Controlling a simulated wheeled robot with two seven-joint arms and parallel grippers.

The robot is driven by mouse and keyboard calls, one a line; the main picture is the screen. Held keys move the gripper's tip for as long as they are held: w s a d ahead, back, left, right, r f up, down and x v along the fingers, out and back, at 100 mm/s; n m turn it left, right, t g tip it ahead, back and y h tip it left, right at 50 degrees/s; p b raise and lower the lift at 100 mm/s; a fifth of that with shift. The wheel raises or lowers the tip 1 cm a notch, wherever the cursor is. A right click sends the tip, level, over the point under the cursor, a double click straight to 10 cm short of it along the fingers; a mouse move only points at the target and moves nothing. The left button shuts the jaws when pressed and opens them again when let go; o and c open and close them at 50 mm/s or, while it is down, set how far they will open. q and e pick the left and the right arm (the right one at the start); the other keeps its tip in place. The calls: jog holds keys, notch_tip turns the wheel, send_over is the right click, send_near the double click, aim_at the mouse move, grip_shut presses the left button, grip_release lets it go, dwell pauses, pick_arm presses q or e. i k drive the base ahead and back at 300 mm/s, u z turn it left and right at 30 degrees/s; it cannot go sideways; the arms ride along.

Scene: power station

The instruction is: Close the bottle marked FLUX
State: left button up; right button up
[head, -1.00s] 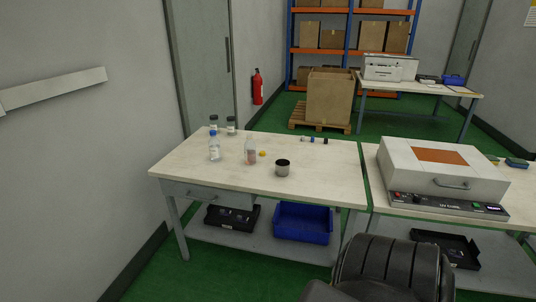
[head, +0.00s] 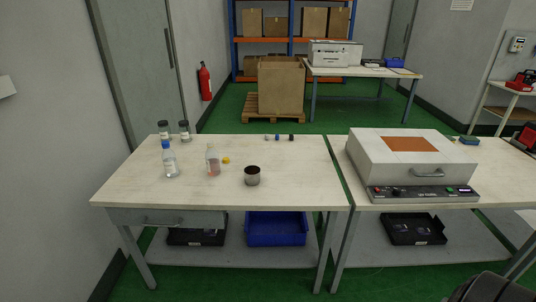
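Several bottles stand at the left of the workbench (head: 290,180); no label is readable, so I cannot tell which is marked FLUX. A clear bottle with pinkish lower part (head: 213,161) stands upright and seems to have no cap. A small yellow cap (head: 226,160) lies on the bench just to its right, apart from it. A clear bottle with a blue cap (head: 170,160) stands to the left. Two dark-capped jars, one at the left (head: 164,130) and one at the right (head: 185,131), stand behind.
Small items (head: 278,137) lie at the bench's back edge. A UV curing box (head: 410,160) sits on the adjoining bench. A blue bin (head: 277,229) is on the lower shelf. The bench front is clear.

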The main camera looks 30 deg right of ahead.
aim_at(212, 156)
jog(key=z, duration=0.2)
jog(key=i, duration=1.2)
jog(key=u, duration=0.4)
